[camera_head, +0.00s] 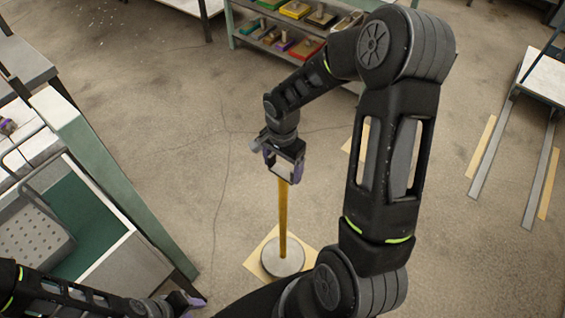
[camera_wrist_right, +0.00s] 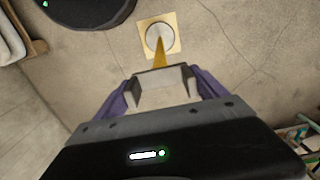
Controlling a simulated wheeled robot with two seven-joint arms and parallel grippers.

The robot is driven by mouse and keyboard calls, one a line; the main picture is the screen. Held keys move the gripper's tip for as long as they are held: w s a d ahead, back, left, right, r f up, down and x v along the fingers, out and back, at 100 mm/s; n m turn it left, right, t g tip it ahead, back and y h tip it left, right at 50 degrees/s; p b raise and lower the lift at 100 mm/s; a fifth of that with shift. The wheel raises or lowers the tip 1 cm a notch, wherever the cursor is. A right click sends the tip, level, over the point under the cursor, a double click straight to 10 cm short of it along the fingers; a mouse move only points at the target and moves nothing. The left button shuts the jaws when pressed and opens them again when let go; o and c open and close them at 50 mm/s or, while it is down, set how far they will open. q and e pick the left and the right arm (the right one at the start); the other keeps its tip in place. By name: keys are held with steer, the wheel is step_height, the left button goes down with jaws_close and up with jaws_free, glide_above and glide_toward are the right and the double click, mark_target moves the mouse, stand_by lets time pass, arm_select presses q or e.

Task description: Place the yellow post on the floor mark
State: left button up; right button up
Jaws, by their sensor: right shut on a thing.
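The yellow post (camera_head: 283,215) stands upright on a round grey base (camera_head: 283,257). The base shows over the tan square floor mark (camera_head: 256,266). In the right wrist view, the base (camera_wrist_right: 159,37) appears inside the mark's outline (camera_wrist_right: 174,17), with a tan border around it. I cannot tell whether the base touches the floor. My right gripper (camera_head: 284,175) is shut on the top of the post; in the wrist view its purple fingers (camera_wrist_right: 160,85) flank the post's upper end. My left gripper (camera_head: 186,302) is low at the bottom left, away from the post; its jaws are unclear.
A green-sided bench with a drawer (camera_head: 120,262) stands at left. A shelf with coloured blocks (camera_head: 268,30) is at the back. A white table with grey rails (camera_head: 545,80) is at right. Another tan mark (camera_head: 357,138) lies partly behind my right arm. Floor around the post is clear.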

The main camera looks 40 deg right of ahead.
mark_target(283, 171)
steer(key=shift+w+f, duration=0.1)
steer(key=shift+f, duration=1.35)
steer(key=o, duration=2)
steer(key=shift+f, duration=0.1)
step_height(283, 171, up, 12)
steer(key=shift+b, duration=0.3)
steer(key=shift+a, duration=0.1)
